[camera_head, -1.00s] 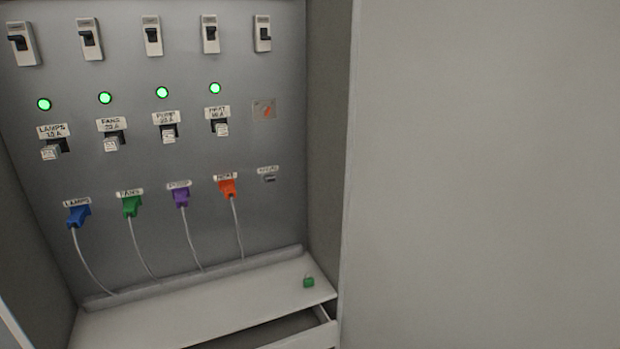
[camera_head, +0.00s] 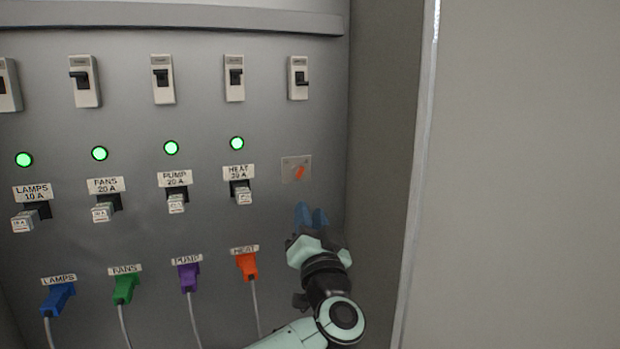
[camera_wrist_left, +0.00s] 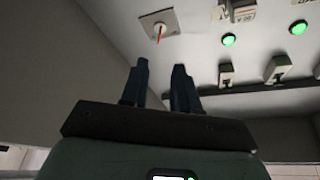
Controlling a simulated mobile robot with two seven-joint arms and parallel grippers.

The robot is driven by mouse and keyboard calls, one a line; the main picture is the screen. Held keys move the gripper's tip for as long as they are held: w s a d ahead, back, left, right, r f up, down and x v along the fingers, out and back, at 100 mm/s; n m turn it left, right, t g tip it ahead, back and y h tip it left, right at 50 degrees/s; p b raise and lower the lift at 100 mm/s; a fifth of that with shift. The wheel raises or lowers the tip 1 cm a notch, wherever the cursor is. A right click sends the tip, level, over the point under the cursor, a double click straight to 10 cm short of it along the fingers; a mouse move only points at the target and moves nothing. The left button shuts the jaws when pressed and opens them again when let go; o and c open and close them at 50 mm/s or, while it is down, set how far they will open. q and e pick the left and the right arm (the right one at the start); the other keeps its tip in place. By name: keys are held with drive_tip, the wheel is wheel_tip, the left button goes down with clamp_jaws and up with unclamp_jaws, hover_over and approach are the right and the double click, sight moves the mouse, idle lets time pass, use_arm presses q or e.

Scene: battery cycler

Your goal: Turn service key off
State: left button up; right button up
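The service key is an orange-red key handle (camera_head: 299,173) on a small square plate (camera_head: 287,170) at the right of the grey panel, tilted from upright. It also shows in the left wrist view as an orange handle (camera_wrist_left: 159,34) on its plate (camera_wrist_left: 170,22). My left gripper (camera_head: 311,215) is just below the plate in the head view, with its two dark blue fingers pointing up toward it. In the wrist view the fingers (camera_wrist_left: 161,80) are apart with nothing between them, and the key lies beyond their tips. My right gripper is not in view.
Switches (camera_head: 298,78) line the panel's top. Green lamps (camera_head: 237,143), fuses (camera_head: 241,193) and coloured plugs (camera_head: 247,265) with cables are left of my gripper. The cabinet's side wall (camera_head: 385,150) stands close on the right.

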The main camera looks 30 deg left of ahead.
sight(301, 175)
use_arm(q)
drive_tip(key=p+x, duration=0.3)
drive_tip(key=x, duration=0.8)
drive_tip(key=shift+w+r, duration=0.1)
drive_tip(key=shift+r, duration=0.05)
drive_tip(key=shift+w+a+p, duration=0.4)
drive_tip(key=shift+w+p, duration=0.05)
drive_tip(key=shift+w, duration=0.05)
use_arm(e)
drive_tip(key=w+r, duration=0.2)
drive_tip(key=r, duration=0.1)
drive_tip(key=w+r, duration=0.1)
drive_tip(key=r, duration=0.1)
use_arm(q)
clamp_jaws()
